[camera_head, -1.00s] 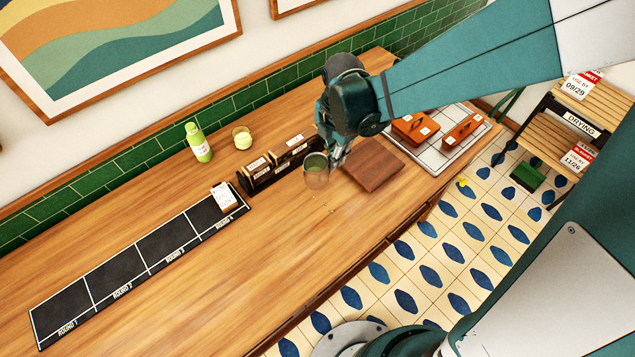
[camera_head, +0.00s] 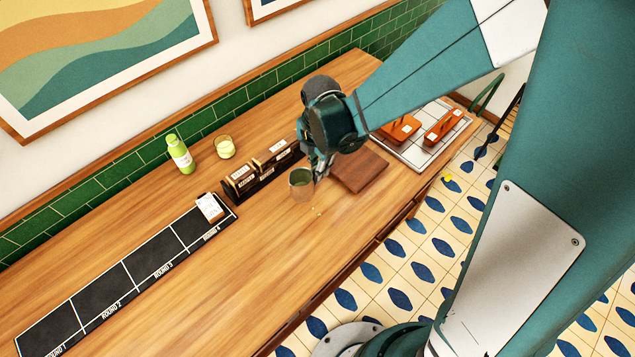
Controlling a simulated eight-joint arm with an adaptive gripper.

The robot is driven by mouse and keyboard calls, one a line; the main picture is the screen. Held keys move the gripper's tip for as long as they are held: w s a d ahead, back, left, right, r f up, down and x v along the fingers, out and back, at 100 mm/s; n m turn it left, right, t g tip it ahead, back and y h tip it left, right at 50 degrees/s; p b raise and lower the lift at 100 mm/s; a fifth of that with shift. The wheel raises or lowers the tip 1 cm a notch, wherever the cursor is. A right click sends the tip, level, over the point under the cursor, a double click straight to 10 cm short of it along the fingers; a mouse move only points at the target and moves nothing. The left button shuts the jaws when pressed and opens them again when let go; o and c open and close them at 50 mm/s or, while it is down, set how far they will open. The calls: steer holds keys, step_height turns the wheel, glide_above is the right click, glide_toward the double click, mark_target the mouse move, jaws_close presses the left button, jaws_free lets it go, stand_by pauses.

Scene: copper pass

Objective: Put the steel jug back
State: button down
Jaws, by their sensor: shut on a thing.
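The steel jug (camera_head: 302,188) is a small shiny round vessel with a greenish inside, near the middle of the wooden counter. It mirrors the wood, and it looks upright. My gripper (camera_head: 317,172) is at its right side and shut on it. The fingers are small and partly hidden by my wrist. I cannot tell whether the jug's base touches the counter or is slightly above it.
A brown wooden board (camera_head: 360,171) lies right of the jug. A black labelled rack (camera_head: 260,169) stands to its left. A black mat marked in rounds (camera_head: 125,275) holds a white card. A green bottle (camera_head: 180,154), a glass (camera_head: 225,148) and a tiled tray (camera_head: 437,152) with orange-brown caddies stand farther off.

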steer(key=shift+f, duration=0.65)
steer(key=shift+f, duration=0.1)
steer(key=shift+f, duration=2)
steer(key=shift+f+b, duration=0.2)
steer(key=shift+b, duration=0.1)
steer(key=c, duration=2.6)
jaws_free()
steer(key=shift+r, duration=0.25)
steer(key=shift+d+r+p, duration=0.1)
steer(key=shift+r+p, duration=0.45)
steer(key=shift+r, duration=5.4)
